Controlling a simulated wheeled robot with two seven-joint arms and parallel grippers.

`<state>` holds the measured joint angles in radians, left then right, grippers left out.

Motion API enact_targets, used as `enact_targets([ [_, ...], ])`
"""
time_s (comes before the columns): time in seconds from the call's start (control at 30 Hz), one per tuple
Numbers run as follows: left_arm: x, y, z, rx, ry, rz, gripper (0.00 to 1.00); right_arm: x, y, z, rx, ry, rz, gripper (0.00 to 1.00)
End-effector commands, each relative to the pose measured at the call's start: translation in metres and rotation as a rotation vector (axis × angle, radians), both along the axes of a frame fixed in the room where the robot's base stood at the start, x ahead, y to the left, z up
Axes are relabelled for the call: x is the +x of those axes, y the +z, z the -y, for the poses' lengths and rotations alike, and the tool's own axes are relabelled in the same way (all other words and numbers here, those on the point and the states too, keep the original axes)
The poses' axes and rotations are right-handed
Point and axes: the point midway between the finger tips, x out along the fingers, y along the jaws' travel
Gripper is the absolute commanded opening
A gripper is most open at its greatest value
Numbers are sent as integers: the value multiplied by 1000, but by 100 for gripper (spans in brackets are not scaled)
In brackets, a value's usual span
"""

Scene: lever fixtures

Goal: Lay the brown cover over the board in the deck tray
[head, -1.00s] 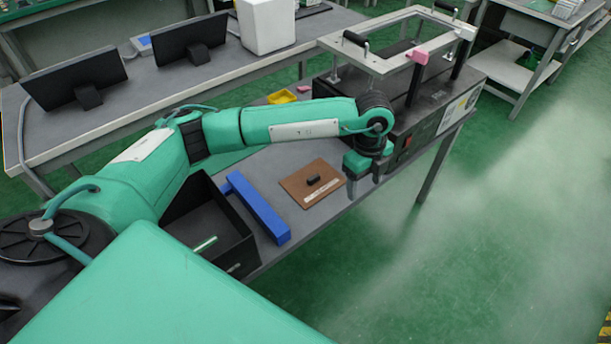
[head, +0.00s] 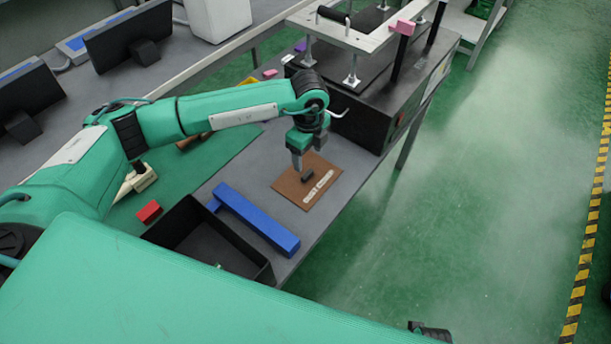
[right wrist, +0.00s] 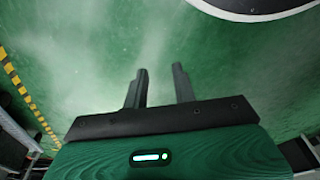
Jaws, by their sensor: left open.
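The brown cover (head: 322,194) lies flat on the grey table in the head view, with a small black handle (head: 308,177) and a pale label strip on it. My left gripper (head: 307,160) is open and points down just above the cover, by the handle. Whether its fingers straddle or touch the handle is hard to tell. The black lever fixture (head: 362,118), with a pale frame on top, stands beyond the cover. I cannot make out the board or surely tell the deck tray. My right gripper (right wrist: 160,70) is open and empty above green floor in the right wrist view.
A blue bar (head: 255,218) and an open black bin (head: 262,272) lie left of the cover. A red block (head: 149,211) sits on a green mat. The floor to the right is clear.

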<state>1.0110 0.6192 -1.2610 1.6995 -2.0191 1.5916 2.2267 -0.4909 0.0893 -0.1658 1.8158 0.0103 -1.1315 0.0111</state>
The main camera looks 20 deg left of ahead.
Motion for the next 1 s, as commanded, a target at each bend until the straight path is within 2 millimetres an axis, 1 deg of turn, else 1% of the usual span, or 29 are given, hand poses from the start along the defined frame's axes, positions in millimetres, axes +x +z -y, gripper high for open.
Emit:
enact_targets([
  [0.03, -1, -9, 0, 1, 0, -3, 65, 0, 0, 0, 0, 0, 0, 27],
  [0.1, 0, -18, 0, 1, 0, -2, 65, 0, 0, 0, 0, 0, 0, 27],
  [0.27, 0, -29, 0, 0, 0, 0, 65, 0, 0, 0, 0, 0, 0, 27],
  [0.37, 0, -38, -1, 1, 1, -2, 65, 0, -1, 0, 0, 0, 1, 27],
  [0.5, 1, -61, -3, 2, 1, -2, 65, -2, -7, 1, -1, 0, -3, 27],
  [0.6, 1, -73, -2, 0, 0, -1, 65, -4, -10, 1, -2, 0, -8, 27],
  [0.7, 1, -79, -2, 0, 0, 0, 65, -4, -10, 1, -2, 0, -7, 27],
  [0.9, 1, -80, -2, 0, 0, 0, 65, -3, -9, 1, -3, 1, -3, 27],
  [0.93, 1, -80, -2, 0, 0, 0, 64, -2, -9, 1, -3, 1, -3, 27],
  [1.0, 1, -80, -2, 0, 0, 0, 50, -2, -9, 1, -2, 1, -2, 27],
])
